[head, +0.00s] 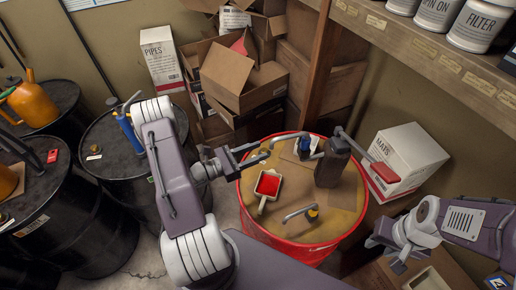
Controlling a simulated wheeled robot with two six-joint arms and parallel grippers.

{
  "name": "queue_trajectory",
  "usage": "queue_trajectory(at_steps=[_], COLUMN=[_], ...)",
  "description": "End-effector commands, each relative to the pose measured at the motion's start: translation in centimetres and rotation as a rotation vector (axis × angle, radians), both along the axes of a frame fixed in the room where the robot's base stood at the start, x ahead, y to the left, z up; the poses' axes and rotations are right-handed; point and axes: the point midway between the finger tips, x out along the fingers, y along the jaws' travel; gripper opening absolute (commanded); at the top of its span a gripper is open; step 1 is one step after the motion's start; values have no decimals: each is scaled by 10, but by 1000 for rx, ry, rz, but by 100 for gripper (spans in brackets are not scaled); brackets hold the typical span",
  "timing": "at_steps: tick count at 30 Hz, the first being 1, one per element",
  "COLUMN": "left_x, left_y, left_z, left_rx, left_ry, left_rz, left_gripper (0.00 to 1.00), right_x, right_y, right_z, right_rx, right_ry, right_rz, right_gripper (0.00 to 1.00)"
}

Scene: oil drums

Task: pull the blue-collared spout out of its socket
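A bent grey spout (284,137) stands on the top of the red drum (340,242), near its back edge. A small blue part, likely its collar, shows at its base, partly hidden by clutter. My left gripper (266,153) reaches in from the left over the drum's rim, its fingers pointing at the spout's outer end. It looks open, with nothing visible between the fingers; I cannot tell whether it touches the spout. My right gripper (385,256) is open and empty at the lower right, outside the drum.
A second spout with a yellow collar (312,214) stands at the drum's front. A red-ended lever (383,172) extends right. Black drums (75,235) stand left, boxes (240,80) behind, and a shelf (440,65) upper right.

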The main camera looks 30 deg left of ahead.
Motion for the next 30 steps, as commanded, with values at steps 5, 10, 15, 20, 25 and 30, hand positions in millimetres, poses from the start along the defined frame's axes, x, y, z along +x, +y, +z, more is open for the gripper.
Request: queue_trajectory(at_steps=[5,10,15,20,25,30], left_x=[28,50,61,62,62,62], left_y=[-26,-42,-49,-49,-49,-49], left_z=[6,5,2,1,1,1], left_rx=[0,0,0,0,1,1], left_ry=[2,3,1,2,2,2], left_rz=[-11,-10,-6,-5,-6,-6], left_gripper=[40,40,40,40,15,0], right_x=[0,0,0,0,0,0], right_y=[0,0,0,0,0,0], right_z=[23,35,38,37,37,37], right_rx=[0,0,0,0,0,0], right_ry=[-1,-1,-1,-1,-1,-1], right_rz=[0,0,0,0,0,0], right_gripper=[36,36,36,36,36,36])
